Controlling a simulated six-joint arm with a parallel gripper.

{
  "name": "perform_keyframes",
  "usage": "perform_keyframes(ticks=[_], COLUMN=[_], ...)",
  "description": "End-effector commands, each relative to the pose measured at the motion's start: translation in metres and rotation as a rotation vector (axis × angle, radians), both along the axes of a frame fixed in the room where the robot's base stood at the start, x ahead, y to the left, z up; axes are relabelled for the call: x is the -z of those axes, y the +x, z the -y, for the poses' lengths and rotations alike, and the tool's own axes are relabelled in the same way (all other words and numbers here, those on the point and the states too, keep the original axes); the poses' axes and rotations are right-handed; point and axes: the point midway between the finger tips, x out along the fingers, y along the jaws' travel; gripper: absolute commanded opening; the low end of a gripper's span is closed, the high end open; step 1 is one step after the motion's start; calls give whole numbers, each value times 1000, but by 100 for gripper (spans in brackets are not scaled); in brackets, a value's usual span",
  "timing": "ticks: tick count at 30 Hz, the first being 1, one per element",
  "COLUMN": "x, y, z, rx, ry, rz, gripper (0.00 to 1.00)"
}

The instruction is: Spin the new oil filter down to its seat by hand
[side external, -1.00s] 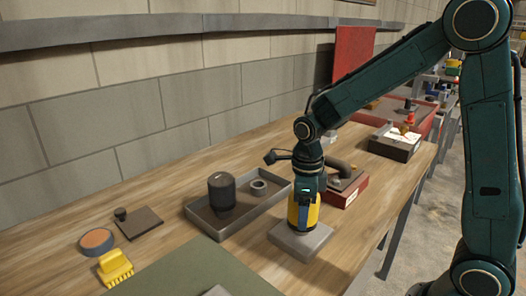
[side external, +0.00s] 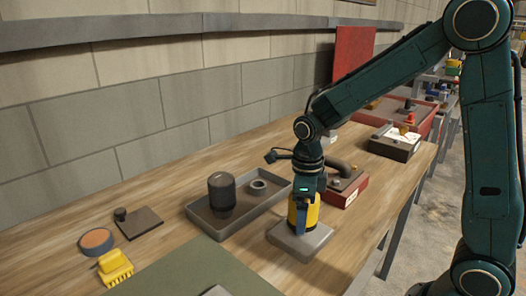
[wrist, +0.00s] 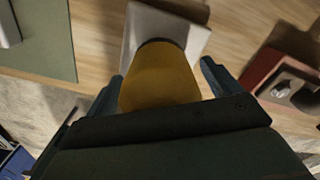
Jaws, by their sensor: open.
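The yellow oil filter (side external: 312,216) stands upright on a grey square block (side external: 283,236) on the wooden bench. In the wrist view the filter (wrist: 160,78) fills the middle, with the grey block (wrist: 196,38) behind its far end. My gripper (side external: 303,218) points down over the filter from above. In the wrist view its blue fingers (wrist: 160,82) lie on both sides of the filter, and the gripper is open, with a gap showing at the right finger. The filter's lower rim and seat are partly hidden by the gripper in the side view.
A grey tray (side external: 243,226) left of the block holds a dark cylinder (side external: 221,191) and a ring (side external: 259,187). A red box (side external: 348,194) stands close behind my gripper. A yellow brush (side external: 115,268), a round orange-topped tin (side external: 97,241) and a green mat (side external: 190,272) lie at the front left.

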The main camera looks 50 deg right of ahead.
Motion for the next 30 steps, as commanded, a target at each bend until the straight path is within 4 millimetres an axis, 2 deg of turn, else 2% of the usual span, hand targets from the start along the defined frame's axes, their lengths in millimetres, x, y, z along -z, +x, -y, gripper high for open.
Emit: perform_keyframes(ticks=[5, 11, 24, 30], x=[-7, -28, -101, -126], y=[1, 1, 1, 1], z=[0, 0, 0, 0], rx=[0, 0, 0, 1], ry=[0, -1, 0, 0], rz=[2, 5, 6, 4], gripper=[90, 90, 90, 90])
